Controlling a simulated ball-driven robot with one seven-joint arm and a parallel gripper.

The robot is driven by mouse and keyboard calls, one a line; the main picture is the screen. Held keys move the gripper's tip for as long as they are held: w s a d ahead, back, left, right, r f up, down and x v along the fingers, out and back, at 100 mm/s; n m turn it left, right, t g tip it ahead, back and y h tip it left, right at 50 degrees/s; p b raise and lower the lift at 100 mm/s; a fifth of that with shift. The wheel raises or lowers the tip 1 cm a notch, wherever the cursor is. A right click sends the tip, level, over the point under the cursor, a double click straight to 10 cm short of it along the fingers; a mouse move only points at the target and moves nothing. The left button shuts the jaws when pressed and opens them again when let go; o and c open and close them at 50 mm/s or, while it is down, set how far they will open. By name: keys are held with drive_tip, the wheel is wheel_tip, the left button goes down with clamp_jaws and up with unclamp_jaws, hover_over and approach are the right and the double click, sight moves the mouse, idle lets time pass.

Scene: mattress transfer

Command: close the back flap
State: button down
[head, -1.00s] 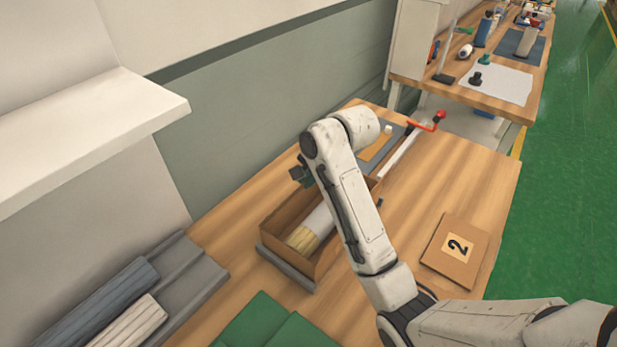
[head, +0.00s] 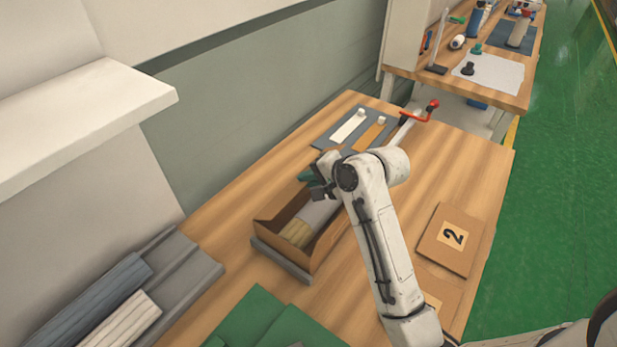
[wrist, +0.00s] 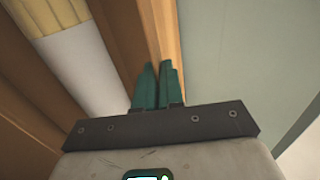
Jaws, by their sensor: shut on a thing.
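An open cardboard box (head: 328,250) stands on the wooden bench. A white roll (head: 317,213) and yellowish slats (head: 296,232) lie inside it; the roll (wrist: 82,68) and slats (wrist: 50,15) also show in the wrist view. The back flap (head: 281,207) stands up along the box's wall-facing long side. My gripper (head: 307,176) is at the far end of that side, partly hidden by my wrist. In the wrist view its green fingers (wrist: 157,82) are close together on the brown edge of the back flap (wrist: 137,30).
A grey tray (head: 322,140) with a white strip and a brown strip lies behind the box, beside a red-handled tool (head: 420,110). A brown panel marked 2 (head: 446,252) lies at right. Grey stock (head: 100,295) and green sheets (head: 255,312) lie in front. A white shelf (head: 90,115) juts out at left.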

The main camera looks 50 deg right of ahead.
drive_tip(key=c, duration=1.3)
unclamp_jaws()
drive_tip(key=shift+c, duration=0.2)
